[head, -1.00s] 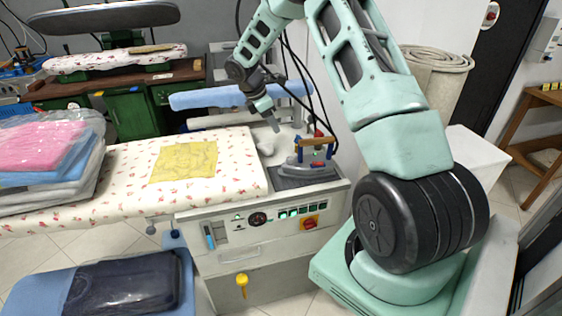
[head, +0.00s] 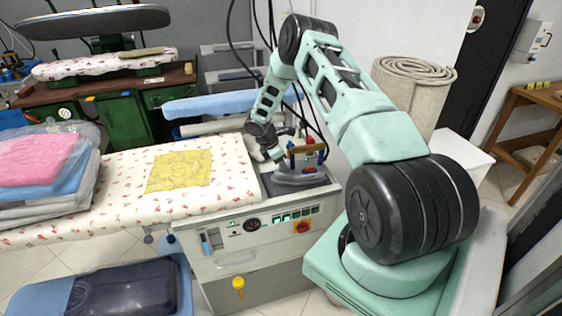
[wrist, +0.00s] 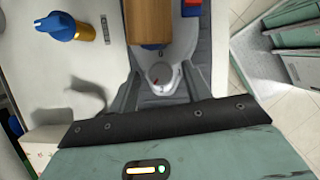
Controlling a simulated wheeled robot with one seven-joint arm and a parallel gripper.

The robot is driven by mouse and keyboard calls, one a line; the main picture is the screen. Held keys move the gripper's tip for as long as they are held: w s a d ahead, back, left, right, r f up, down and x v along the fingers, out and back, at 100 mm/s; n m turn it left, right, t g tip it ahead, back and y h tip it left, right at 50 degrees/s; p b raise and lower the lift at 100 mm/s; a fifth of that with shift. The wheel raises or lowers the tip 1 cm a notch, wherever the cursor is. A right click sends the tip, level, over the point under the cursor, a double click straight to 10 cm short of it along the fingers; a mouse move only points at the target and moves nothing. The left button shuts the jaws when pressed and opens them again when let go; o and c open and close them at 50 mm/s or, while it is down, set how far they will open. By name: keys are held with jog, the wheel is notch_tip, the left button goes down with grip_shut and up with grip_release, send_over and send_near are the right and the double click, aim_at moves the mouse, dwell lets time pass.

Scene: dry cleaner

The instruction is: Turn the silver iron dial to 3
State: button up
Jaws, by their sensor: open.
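The silver iron (head: 298,180) with a wooden handle (head: 307,148) rests on the right end of the ironing unit. In the wrist view the wooden handle (wrist: 150,22) runs away from me, and the pale round dial (wrist: 162,76) sits at its near end with a small dark mark and a reddish mark on it. I cannot read its numbers. My gripper (wrist: 162,88) is open, with one grey finger to each side of the dial; I cannot tell whether they touch it. In the head view my gripper (head: 276,158) is just left of the handle, partly hidden.
A blue-capped brass part (wrist: 72,28) stands left of the iron. The floral ironing board (head: 120,185) carries a yellow cloth (head: 180,171) and bagged clothes (head: 45,170). The control panel (head: 265,225) is below the iron. A hose or cable hangs near my arm.

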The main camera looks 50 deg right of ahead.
jog(key=shift+f, duration=0.15)
jog(key=c, duration=1)
jog(key=shift+o, duration=0.2)
